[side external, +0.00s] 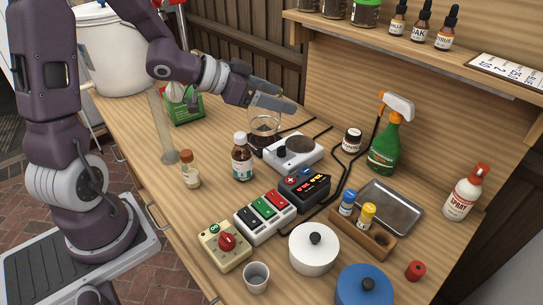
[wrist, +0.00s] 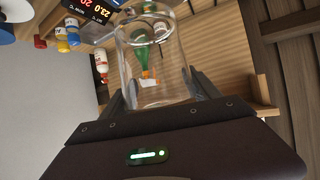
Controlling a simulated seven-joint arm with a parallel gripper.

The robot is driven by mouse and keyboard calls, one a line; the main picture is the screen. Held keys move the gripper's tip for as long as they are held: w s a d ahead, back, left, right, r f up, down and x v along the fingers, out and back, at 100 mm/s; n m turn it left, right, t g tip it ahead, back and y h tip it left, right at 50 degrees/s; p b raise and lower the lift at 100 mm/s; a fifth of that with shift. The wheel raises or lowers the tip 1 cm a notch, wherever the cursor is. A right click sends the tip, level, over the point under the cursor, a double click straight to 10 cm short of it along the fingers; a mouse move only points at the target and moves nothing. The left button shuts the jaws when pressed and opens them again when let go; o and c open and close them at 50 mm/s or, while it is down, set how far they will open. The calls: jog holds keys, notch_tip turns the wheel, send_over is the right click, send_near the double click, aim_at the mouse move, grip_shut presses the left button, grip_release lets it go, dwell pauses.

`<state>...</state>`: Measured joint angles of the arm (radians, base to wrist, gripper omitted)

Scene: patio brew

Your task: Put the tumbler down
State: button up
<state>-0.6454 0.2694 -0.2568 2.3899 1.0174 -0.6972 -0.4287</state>
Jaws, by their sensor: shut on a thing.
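The tumbler is a clear glass (side external: 265,123) under my gripper in the side view, beside the white hot plate. It looks about upright. Its lower part looks dark there, and I cannot tell whether its base touches the table. My gripper (side external: 274,102) is shut on the tumbler. In the wrist view the clear glass (wrist: 152,60) stands between the two fingers of my gripper (wrist: 160,90), and things behind show through it.
The white hot plate (side external: 293,153) is close on the right, with black cables behind. A brown bottle (side external: 242,160) stands in front, and a green box (side external: 184,107) lies left. A switch box (side external: 265,216), white pot (side external: 314,250) and green spray bottle (side external: 385,145) crowd the right.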

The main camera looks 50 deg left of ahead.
jog(key=w+a+m+g+h, duration=0.3)
jog(key=w+a+m+h, duration=0.1)
jog(key=a+m+h, duration=0.15)
jog(key=s+a+f+m+g+h, duration=0.3)
jog(key=s+a+f+m+g, duration=0.35)
jog(key=s+a+f, duration=0.35)
jog(key=shift+y, duration=0.25)
jog(key=shift+s+f, duration=0.25)
jog(key=shift+f, duration=0.75)
jog(key=shift+s+f, duration=0.2)
jog(key=shift+f, duration=0.75)
jog(key=shift+s+f, duration=0.25)
jog(key=shift+f, duration=0.75)
jog(key=shift+f, duration=0.6)
jog(key=o, duration=1.8)
jog(key=shift+c, duration=0.2)
